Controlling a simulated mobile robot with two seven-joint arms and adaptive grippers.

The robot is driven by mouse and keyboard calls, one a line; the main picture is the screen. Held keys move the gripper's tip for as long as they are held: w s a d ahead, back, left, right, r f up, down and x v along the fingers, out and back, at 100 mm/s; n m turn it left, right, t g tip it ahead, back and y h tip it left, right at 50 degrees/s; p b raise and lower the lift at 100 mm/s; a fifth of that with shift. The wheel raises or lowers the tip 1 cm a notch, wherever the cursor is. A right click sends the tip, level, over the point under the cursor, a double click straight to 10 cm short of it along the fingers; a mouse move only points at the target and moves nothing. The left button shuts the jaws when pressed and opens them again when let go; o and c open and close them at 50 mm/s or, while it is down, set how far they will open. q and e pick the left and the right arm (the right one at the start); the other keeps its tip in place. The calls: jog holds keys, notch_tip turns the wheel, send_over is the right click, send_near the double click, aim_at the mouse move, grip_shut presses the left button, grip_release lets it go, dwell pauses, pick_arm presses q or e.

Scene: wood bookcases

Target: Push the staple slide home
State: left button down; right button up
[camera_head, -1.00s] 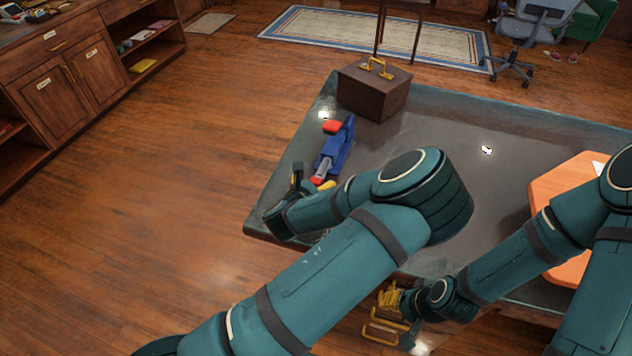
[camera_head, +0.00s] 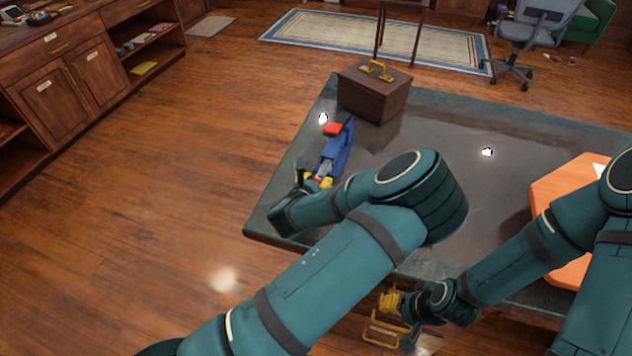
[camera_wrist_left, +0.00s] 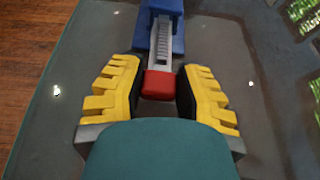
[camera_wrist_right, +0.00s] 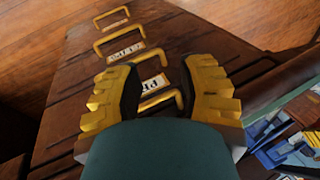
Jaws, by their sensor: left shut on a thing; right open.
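A blue stapler (camera_head: 338,147) with a red part (camera_head: 333,129) at its far end lies on the dark table. In the left wrist view, its grey staple slide (camera_wrist_left: 160,42) sticks out of the blue body (camera_wrist_left: 182,30) toward me and ends in a red tip (camera_wrist_left: 159,84). My left gripper (camera_head: 316,180) is at the stapler's near end; in the left wrist view its yellow fingers (camera_wrist_left: 157,88) are on either side of the red tip, shut on it. My right gripper (camera_head: 392,302) is open and empty, low beside the table; its fingers also show in the right wrist view (camera_wrist_right: 157,85).
A brown box (camera_head: 374,95) with a yellow handle stands behind the stapler. An orange hexagonal tray (camera_head: 560,190) is at the right of the table (camera_head: 500,115). Drawer handles (camera_wrist_right: 155,105) are close to my right gripper. The table's middle is clear.

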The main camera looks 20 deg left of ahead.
aim_at(321, 171)
pick_arm(q)
jog(key=shift+w+d, duration=0.15)
jog(key=shift+w, duration=1.8)
jog(key=c, duration=0.6)
grip_release()
jog(key=v, duration=1.2)
